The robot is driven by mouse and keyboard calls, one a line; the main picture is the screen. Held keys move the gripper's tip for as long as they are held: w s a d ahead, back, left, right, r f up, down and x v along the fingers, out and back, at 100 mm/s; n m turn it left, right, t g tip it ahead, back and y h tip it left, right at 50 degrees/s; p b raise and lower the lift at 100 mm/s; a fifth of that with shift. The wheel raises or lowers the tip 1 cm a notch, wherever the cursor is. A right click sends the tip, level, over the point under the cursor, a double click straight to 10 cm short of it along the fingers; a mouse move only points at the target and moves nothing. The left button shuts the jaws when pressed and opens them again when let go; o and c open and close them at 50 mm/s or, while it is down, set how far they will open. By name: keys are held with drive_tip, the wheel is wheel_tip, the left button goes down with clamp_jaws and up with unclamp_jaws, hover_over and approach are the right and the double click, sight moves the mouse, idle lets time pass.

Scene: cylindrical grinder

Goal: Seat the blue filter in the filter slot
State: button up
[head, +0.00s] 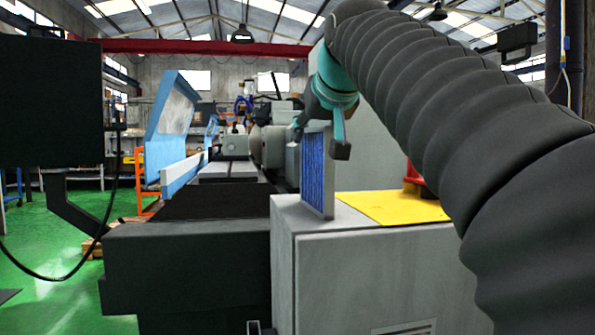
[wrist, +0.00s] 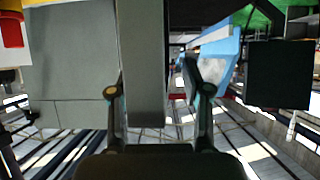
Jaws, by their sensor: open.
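The blue filter (head: 316,176), a blue pleated panel in a grey frame, is upright at the top of the grey cabinet in the head view. I cannot tell whether its lower edge rests on the top or sits in a slot; no slot opening is visible. My gripper (head: 320,140), teal with dark fingertips, is open at the filter's upper end. In the wrist view the filter's grey frame (wrist: 141,60) lies between the spread fingers of my gripper (wrist: 159,91). The left finger is close beside it; a clear gap shows at the right finger.
The grey cabinet (head: 375,265) has a yellow plate (head: 390,207) and a red object (head: 418,182) on top, right of the filter. The grinder's dark bed (head: 190,255) lies left. A dark panel (head: 50,100) hangs at far left; green floor is open below it.

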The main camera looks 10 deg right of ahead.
clamp_jaws()
